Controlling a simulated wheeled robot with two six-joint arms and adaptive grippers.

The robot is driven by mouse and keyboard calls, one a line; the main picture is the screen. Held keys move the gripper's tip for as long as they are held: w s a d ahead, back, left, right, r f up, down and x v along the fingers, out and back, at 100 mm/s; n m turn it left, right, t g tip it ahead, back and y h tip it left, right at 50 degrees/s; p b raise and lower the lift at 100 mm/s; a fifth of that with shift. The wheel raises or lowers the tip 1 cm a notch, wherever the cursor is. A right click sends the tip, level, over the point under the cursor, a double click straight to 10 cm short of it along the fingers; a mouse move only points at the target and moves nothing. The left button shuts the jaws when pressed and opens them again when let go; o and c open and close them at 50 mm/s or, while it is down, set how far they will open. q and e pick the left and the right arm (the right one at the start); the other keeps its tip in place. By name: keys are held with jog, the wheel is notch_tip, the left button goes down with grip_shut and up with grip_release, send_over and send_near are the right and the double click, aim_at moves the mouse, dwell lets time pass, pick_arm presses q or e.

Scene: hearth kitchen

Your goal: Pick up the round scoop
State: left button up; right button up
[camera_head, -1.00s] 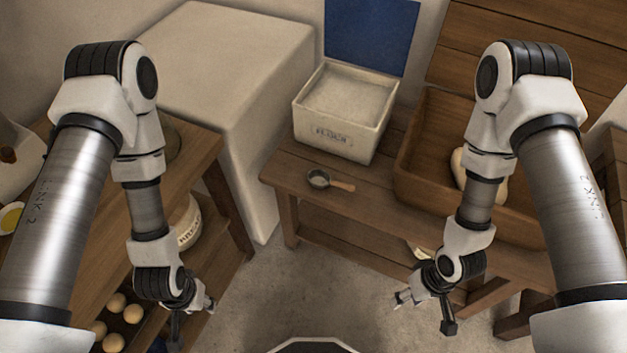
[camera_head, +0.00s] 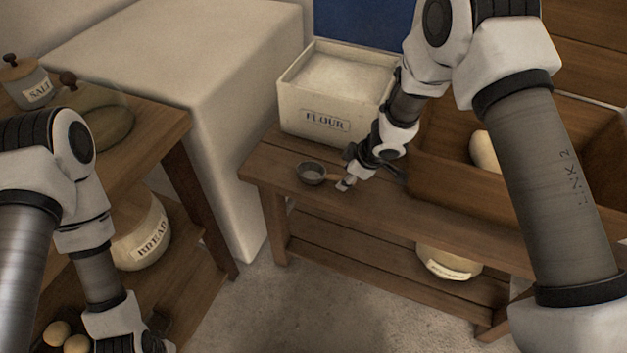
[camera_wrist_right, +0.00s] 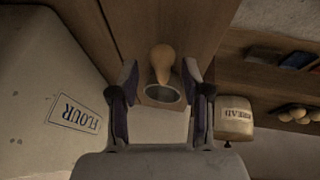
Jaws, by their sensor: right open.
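The round scoop (camera_head: 311,173) lies on the wooden bench in front of the flour bin, a small grey metal cup with a short wooden handle pointing right. My right gripper (camera_head: 346,183) is at the handle side of the scoop in the head view and hides part of the handle. In the right wrist view the scoop's cup (camera_wrist_right: 163,95) and tan handle show between the two spread fingers of the right gripper (camera_wrist_right: 161,76). I cannot tell whether the fingers touch it.
A wooden trough (camera_head: 520,205) holding a pale lump is right of my gripper. A bread crock (camera_head: 141,236) is on the left table's lower shelf. Bare bench lies in front of the scoop.

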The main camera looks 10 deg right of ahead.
jog(key=x, duration=0.3)
jog(key=shift+s, duration=0.1)
pick_arm(q)
jog(key=shift+f, duration=0.4)
pick_arm(e)
jog(key=shift+s+r, duration=0.1)
grip_shut()
pick_arm(q)
jog(key=shift+r, duration=0.1)
pick_arm(e)
jog(key=shift+r, duration=0.1)
pick_arm(q)
notch_tip(320, 180, up, 11)
jog(key=p, duration=1.1)
pick_arm(e)
notch_tip(320, 180, up, 18)
